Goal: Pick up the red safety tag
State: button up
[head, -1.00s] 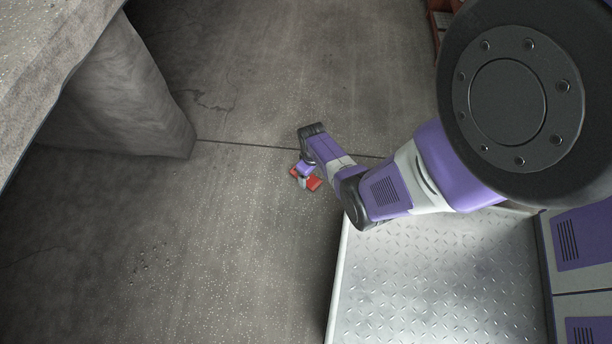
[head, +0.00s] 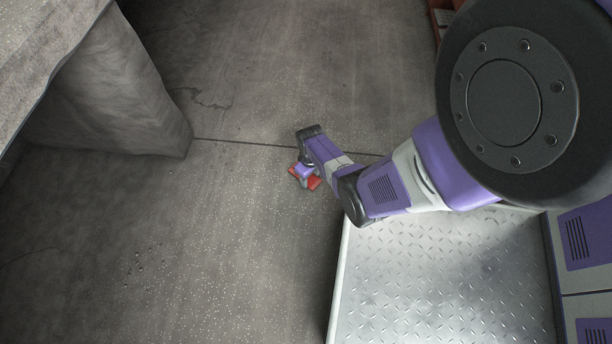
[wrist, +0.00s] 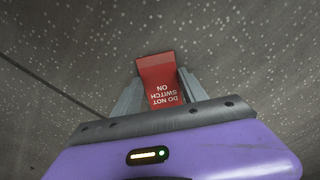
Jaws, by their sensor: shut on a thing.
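The red safety tag (wrist: 158,72) shows in the wrist view, with white lettering that reads "DO NOT SWITCH ON" upside down. My gripper (wrist: 158,88) is shut on it, one grey finger at each side. The lower end of the tag is hidden behind the gripper's body. In the head view the tag (head: 314,183) is a small red patch low over the concrete floor, partly covered by my gripper (head: 306,178). I cannot tell whether the tag touches the floor.
A concrete bench leg (head: 125,95) stands at the upper left under the bench top (head: 45,50). The speckled floor (head: 200,250) around the tag is clear. A dark floor joint runs just behind the tag. A reddish object (head: 442,14) stands at the top right.

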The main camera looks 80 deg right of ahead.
aim_at(310, 180)
notch_tip(310, 180, up, 20)
jog(key=p, duration=1.2)
dwell(0.4)
